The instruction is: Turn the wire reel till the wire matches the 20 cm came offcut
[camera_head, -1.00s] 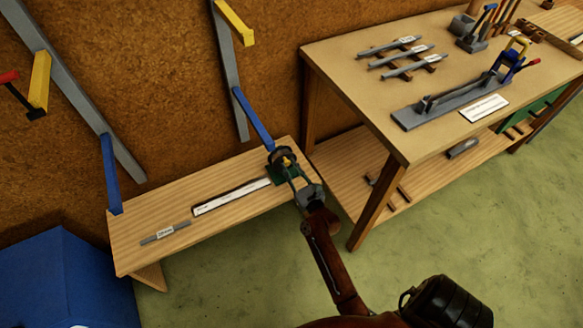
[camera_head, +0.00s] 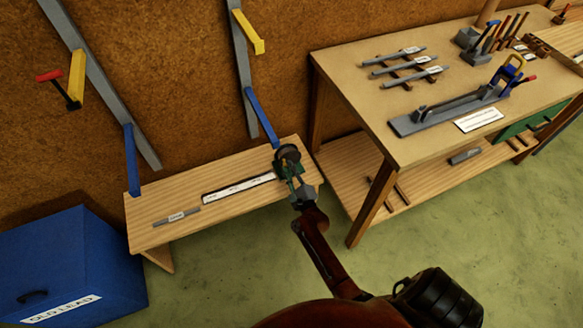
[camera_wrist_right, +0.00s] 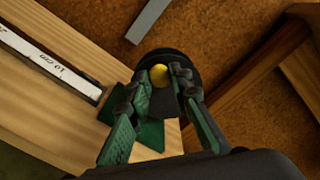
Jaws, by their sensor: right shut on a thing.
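The wire reel (camera_head: 287,154) is a dark round drum on a green base at the right end of the low wooden bench; it also shows in the right wrist view (camera_wrist_right: 176,60). My right gripper (camera_head: 292,176) reaches it from the front. In the wrist view its fingertips (camera_wrist_right: 161,82) close on the reel's yellow knob (camera_wrist_right: 158,75). A white measuring strip (camera_head: 238,188) with a 10 cm mark runs left from the reel. I cannot make out the wire against it. The grey came offcut (camera_head: 177,217), with a small label, lies at the bench's left. My left gripper is out of view.
The low bench (camera_head: 225,211) stands against a brown wall with blue and yellow bracket arms. A blue box (camera_head: 70,254) marked OLD LEAD is at its left. A taller workbench (camera_head: 368,103) with lead strips and tools is at the right. The green floor in front is clear.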

